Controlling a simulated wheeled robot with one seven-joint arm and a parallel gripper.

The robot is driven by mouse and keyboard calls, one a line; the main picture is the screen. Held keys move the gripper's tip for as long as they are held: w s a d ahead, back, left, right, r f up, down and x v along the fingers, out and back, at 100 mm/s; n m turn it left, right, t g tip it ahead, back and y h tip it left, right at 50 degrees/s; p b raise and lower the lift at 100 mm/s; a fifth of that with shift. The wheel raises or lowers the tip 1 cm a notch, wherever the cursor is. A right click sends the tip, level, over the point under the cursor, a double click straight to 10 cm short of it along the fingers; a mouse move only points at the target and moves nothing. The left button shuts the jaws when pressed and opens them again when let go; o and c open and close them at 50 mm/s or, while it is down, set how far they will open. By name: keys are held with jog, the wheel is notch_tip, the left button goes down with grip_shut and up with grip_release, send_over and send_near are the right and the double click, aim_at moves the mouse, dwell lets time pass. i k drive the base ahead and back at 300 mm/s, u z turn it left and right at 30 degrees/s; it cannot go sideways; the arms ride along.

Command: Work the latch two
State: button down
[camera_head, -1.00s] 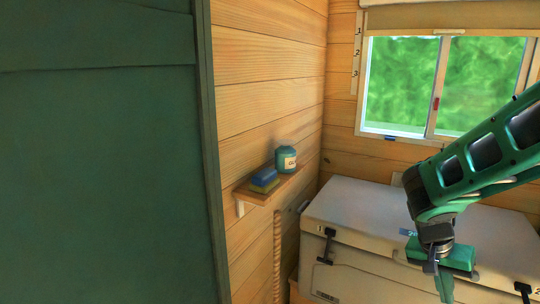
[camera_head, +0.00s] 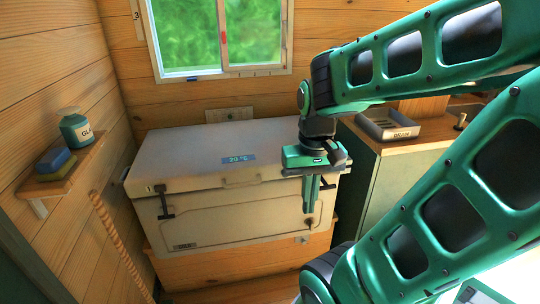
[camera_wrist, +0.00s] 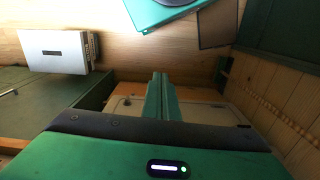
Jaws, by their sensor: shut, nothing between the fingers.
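A pale cooler box (camera_head: 205,214) with its lid down stands against the back wall. One dark latch (camera_head: 164,201) is on the left of its front. My gripper (camera_head: 309,208) is shut and empty, its fingers pointing down in front of the right part of the cooler's front. A small dark piece (camera_head: 310,223), probably the lower end of the right latch, shows just below the fingertips; the rest is hidden behind the fingers. I cannot tell if they touch. In the wrist view the shut fingers (camera_wrist: 160,85) show over a pale panel, and no latch is clear there.
A wooden wall shelf (camera_head: 75,170) with a jar (camera_head: 75,128) and a sponge (camera_head: 55,162) is at left, above a hanging rope (camera_head: 117,240). A counter with a metal tray (camera_head: 388,124) stands right of the cooler. A window is above.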

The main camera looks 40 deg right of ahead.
aim_at(326, 187)
jog(key=z, duration=1.25)
